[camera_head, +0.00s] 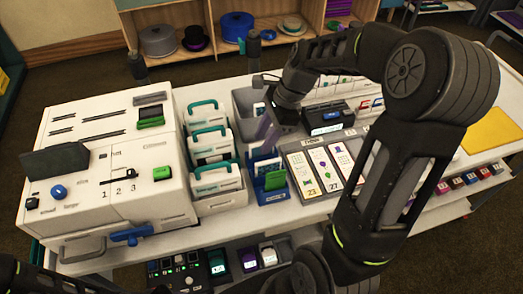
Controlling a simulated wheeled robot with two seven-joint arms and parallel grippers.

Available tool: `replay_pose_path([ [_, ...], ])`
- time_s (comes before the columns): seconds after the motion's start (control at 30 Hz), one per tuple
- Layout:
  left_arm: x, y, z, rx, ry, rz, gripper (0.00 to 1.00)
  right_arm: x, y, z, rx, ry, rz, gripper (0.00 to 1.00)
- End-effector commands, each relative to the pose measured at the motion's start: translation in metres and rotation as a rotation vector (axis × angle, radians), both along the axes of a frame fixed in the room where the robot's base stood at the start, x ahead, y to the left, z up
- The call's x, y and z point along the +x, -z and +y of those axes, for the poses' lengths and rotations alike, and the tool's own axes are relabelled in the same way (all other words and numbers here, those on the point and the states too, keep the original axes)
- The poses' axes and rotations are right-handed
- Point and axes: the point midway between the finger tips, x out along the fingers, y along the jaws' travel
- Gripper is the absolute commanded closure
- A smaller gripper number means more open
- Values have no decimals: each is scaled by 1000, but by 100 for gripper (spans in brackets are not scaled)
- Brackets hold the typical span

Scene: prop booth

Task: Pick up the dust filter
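I cannot say for sure which object is the dust filter. A flat purple-grey piece (266,130) shows right below my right gripper (272,108), above the bins on the white table. The gripper's fingers are small and dark here, and I cannot tell whether they touch or hold this piece. Below it stands a blue holder (272,196) with a green piece (275,180) in it. White boxes with teal handles (215,178) stand in a column to the left of the gripper. My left gripper is out of view.
A large white machine (120,180) with a blue lever fills the table's left side. A card tray (320,168) and a black device (326,117) stand right of the bins. A yellow sheet (492,131) lies at far right. Hats sit on the shelf (270,8) behind.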

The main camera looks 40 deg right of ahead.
Motion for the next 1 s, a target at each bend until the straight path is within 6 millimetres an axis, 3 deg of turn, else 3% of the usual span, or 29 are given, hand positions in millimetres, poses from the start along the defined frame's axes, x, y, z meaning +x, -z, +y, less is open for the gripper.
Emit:
replay_pose_path([
  [0.2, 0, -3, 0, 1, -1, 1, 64, 2, 21, 8, -1, 0, 1, 64],
  [0.77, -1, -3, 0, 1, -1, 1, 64, 3, 21, 8, 0, 0, 0, 64],
  [1.0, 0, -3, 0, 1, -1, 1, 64, 3, 21, 8, 0, 0, 0, 81],
])
